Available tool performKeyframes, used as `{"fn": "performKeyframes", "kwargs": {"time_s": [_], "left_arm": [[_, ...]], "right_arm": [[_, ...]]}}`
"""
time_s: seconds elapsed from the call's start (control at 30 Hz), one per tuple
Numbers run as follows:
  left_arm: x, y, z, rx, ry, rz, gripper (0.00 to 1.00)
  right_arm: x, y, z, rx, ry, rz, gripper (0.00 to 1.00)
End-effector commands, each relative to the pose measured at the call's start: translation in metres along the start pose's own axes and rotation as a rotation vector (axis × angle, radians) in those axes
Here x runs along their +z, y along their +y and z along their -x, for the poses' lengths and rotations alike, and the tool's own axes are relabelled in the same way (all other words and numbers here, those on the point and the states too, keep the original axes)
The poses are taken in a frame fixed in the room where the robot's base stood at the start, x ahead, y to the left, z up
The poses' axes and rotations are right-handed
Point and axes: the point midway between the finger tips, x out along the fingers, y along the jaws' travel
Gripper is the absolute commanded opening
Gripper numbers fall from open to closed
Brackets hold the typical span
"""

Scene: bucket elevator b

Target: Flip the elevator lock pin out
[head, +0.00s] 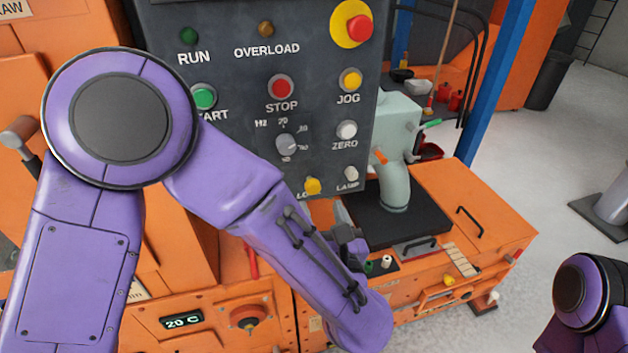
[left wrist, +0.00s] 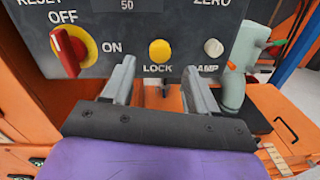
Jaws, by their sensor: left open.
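A yellow knob labelled LOCK (left wrist: 160,52) sits at the bottom edge of the dark control panel in the left wrist view. In the head view the same yellow knob (head: 312,186) shows above my left arm, its label partly covered. My left gripper (left wrist: 157,70) is open, with its fingers on either side of the knob's line in the picture and nothing between them. In the head view the left gripper (head: 348,240) is partly hidden by my forearm. A small dark part (left wrist: 163,90) shows below the panel; I cannot tell whether it is the lock pin. My right gripper is not visible.
The control panel (head: 240,120) carries several buttons, with a white LAMP button (left wrist: 213,48) right of LOCK and a red switch (left wrist: 68,50) left. A pale green machine (head: 395,150) stands on an orange cabinet (head: 480,215) at right. Grey floor is open beyond it.

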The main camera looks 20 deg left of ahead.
Motion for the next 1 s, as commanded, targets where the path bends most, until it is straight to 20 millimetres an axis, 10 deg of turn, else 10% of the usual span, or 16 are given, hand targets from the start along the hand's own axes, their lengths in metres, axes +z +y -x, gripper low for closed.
{"fn": "performKeyframes", "kwargs": {"time_s": [0.3,0.67,0.83,1.0], "left_arm": [[0.002,0.000,-0.062,0.000,0.002,-0.003,0.58],[-0.001,0.000,-0.072,-0.002,0.001,-0.005,0.58],[-0.001,0.000,-0.071,-0.002,0.001,-0.006,0.03],[-0.001,-0.001,-0.070,-0.003,0.000,-0.006,0.00]], "right_arm": [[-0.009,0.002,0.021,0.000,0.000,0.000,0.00],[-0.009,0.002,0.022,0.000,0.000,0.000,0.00],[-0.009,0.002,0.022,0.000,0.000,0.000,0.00],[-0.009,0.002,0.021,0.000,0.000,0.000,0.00]]}}
